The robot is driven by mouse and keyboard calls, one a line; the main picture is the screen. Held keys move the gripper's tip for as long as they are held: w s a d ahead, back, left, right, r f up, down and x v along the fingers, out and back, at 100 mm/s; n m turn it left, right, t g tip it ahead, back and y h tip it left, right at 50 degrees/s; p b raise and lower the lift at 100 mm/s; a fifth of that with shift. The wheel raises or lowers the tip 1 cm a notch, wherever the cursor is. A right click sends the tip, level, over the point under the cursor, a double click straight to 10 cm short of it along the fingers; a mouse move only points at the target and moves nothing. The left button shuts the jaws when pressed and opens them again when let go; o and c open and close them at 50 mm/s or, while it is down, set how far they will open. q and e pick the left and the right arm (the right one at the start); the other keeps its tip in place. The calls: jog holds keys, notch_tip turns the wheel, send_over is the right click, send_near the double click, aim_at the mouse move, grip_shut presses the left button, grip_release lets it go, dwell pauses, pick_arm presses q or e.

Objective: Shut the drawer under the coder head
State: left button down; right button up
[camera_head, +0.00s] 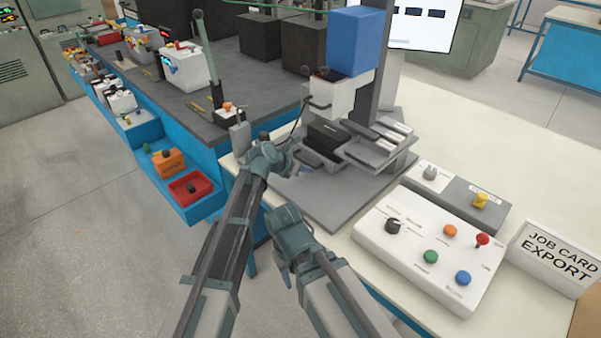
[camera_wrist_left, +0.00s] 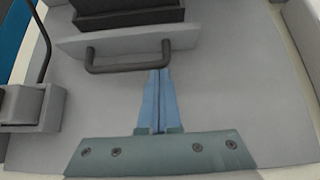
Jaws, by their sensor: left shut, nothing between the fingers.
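The coder head (camera_head: 330,97) is a white box under a blue block, on a column at the centre of the head view. Below it is the drawer (camera_head: 310,160), with a grey front and a dark bar handle (camera_wrist_left: 128,66). In the left wrist view the drawer front (camera_wrist_left: 72,44) stands out over the grey base plate, with a dark block behind it. How far it is out I cannot tell. My left gripper (camera_wrist_left: 160,72) is shut and empty, its blue fingertips at the handle's right part; contact is unclear. My right arm is folded low at centre; its fingers are not clear.
A white control panel (camera_head: 405,262) with coloured knobs lies right of the station, and a job card sign (camera_head: 557,258) stands beyond it. A grey bench (camera_head: 255,85) with batteries is at the left. Red bin (camera_head: 188,187) sits on a blue step. A lever block (camera_wrist_left: 35,105) is left of the drawer.

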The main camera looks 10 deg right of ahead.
pick_arm(q)
jog(key=shift+w+d+r, duration=0.1)
jog(key=shift+w+d, duration=0.05)
jog(key=shift+d, duration=0.05)
jog(key=shift+a, duration=0.1)
jog(key=s+a, duration=0.1)
jog(key=s+a+f+b, duration=0.1)
jog(key=a, duration=0.1)
jog(key=shift+s, duration=0.25)
jog(key=p+v, duration=0.6)
jog(key=v, duration=0.4)
jog(key=shift+a+p, duration=0.2)
jog(key=shift+p, duration=0.15)
jog(key=shift+s, duration=0.1)
